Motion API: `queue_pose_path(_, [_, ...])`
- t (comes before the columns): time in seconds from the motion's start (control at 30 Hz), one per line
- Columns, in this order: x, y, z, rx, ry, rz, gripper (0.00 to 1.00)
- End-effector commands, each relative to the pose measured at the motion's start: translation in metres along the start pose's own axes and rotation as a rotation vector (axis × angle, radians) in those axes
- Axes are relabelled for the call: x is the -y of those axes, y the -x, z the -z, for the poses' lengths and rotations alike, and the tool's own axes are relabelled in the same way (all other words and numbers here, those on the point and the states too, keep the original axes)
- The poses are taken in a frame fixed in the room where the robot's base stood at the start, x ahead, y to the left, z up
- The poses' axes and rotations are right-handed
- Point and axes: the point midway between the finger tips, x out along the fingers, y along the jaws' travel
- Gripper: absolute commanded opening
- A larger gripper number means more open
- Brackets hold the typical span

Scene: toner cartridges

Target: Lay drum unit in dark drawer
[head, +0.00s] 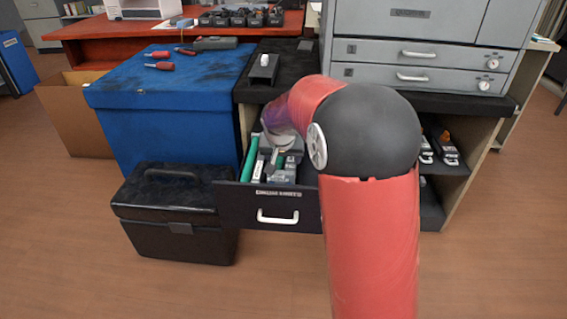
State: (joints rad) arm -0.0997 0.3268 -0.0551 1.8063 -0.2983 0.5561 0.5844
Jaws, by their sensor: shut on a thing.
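The dark drawer (237,207) is pulled out of the low cabinet, with a white handle and a label on its front. A green-rollered drum unit (250,160) lies along the drawer's left side. My gripper (276,165) reaches down into the drawer and is shut on a grey drum unit (285,174). That unit is low, between the drawer walls; I cannot tell whether it touches the floor. My red arm hides the drawer's right part, and the fingertips are small and partly hidden.
Grey drawers (415,62) stand on the cabinet, whose right shelf holds cartridges (443,147). A small dark block (264,70) lies on the cabinet top.

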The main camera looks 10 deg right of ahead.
Motion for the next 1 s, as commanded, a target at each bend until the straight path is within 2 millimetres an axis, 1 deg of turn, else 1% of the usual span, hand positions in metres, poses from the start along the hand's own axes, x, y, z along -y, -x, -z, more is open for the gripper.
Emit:
queue_pose_path(0.03, [0.000, -0.007, -0.004, 0.000, 0.001, 0.000, 0.13])
queue_pose_path(0.1, [0.001, -0.013, -0.007, -0.002, 0.001, 0.001, 0.13])
queue_pose_path(0.17, [0.000, -0.016, -0.008, -0.003, 0.001, 0.001, 0.13])
queue_pose_path(0.43, [0.000, -0.017, -0.008, -0.004, 0.000, 0.001, 0.13])
queue_pose_path(1.0, [0.000, -0.032, -0.019, 0.006, 0.004, -0.002, 0.13])
